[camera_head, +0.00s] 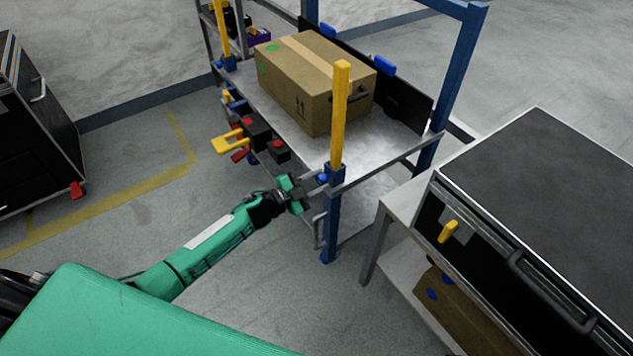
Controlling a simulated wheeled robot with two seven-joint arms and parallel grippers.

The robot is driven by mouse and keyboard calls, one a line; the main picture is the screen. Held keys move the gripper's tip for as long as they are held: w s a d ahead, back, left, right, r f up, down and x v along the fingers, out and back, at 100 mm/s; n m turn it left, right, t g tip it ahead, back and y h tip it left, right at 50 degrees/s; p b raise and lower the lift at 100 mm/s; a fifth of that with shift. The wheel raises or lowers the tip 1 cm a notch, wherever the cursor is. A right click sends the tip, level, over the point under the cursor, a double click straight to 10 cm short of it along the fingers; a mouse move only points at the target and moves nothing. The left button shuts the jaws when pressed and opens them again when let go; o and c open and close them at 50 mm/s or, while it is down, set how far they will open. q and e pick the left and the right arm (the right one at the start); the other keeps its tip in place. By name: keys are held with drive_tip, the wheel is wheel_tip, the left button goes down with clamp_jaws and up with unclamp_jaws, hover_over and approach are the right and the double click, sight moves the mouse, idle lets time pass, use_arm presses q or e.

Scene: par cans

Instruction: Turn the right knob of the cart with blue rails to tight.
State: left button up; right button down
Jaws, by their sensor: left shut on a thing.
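The cart with blue rails (330,228) stands in the middle, with blue corner posts, a grey metal deck and yellow uprights. My left gripper (298,190) reaches from the left to the front edge of the cart, close to its front right post. It is shut on the right knob, which is mostly hidden by the fingers. How far the knob is turned cannot be told. My right gripper is not in view.
A cardboard box (296,90) sits on the cart deck. A yellow handle (230,142) and red-topped black parts stick out at the cart's front left. A black case (555,200) on a table is at the right. A black cabinet (30,130) stands at the left.

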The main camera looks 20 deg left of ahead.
use_arm(q)
drive_tip(key=shift+f+m+b, duration=0.1)
drive_tip(key=shift+m+b, duration=0.2)
drive_tip(key=shift+m, duration=1.1)
drive_tip(key=m+b, duration=0.1)
drive_tip(key=m, duration=0.2)
drive_tip(key=shift+m+b, duration=0.3)
drive_tip(key=shift+b, duration=0.05)
drive_tip(key=shift+m+b, duration=0.4)
drive_tip(key=shift+m, duration=0.5)
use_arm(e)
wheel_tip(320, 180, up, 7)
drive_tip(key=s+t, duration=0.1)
use_arm(q)
drive_tip(key=m+b, duration=0.4)
drive_tip(key=m, duration=0.3)
drive_tip(key=shift+f+m, duration=0.1)
drive_tip(key=shift+m, duration=0.2)
drive_tip(key=shift+m+b, duration=0.35)
drive_tip(key=shift+m, duration=0.45)
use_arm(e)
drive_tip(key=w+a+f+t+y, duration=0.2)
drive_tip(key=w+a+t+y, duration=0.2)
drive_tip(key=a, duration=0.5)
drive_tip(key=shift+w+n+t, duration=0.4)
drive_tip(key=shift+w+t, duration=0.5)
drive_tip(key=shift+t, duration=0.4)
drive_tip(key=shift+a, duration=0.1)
use_arm(q)
drive_tip(key=o, duration=1)
